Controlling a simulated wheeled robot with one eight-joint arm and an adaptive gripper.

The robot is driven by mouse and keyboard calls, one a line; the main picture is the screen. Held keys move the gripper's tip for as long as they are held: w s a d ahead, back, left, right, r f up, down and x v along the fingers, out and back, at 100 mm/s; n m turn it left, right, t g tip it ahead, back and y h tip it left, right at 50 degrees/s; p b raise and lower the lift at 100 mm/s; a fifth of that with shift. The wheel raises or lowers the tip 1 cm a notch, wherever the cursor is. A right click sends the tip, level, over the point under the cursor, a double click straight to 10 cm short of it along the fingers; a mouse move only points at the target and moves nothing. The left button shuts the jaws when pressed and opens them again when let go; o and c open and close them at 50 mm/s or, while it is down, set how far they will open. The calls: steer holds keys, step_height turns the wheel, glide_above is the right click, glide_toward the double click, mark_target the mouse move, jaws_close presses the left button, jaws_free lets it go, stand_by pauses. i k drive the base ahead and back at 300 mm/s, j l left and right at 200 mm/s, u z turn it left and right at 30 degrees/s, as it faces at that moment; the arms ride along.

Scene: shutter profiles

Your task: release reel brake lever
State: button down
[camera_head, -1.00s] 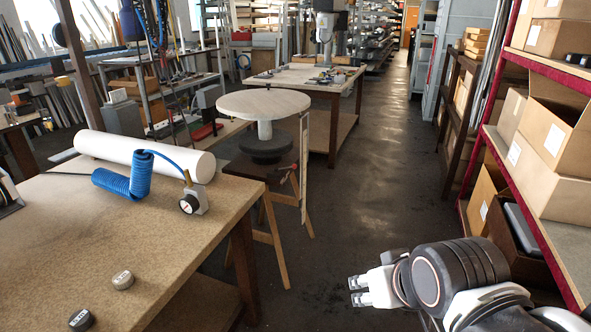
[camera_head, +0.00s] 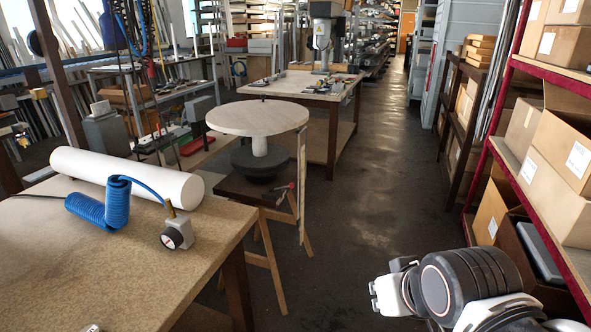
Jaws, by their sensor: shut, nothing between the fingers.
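The reel stand is in the middle of the view, with a pale round disc (camera_head: 258,117) on top, a dark round hub below and wooden legs. My gripper (camera_head: 373,297) is at the lower right, shut and empty, pointing left. It is well to the right of the lever and nearer to me, apart from everything.
A worktable (camera_head: 120,265) at the left carries a white roll (camera_head: 125,176), a blue coiled hose (camera_head: 104,208) and a gauge (camera_head: 176,233). A red-framed shelf (camera_head: 525,165) with boxes stands at the right. The aisle floor (camera_head: 365,190) between is clear.

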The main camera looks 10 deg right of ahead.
mark_target(271, 190)
steer(key=i+j+z, duration=0.25)
steer(key=i, duration=1.5)
steer(key=l, duration=0.1)
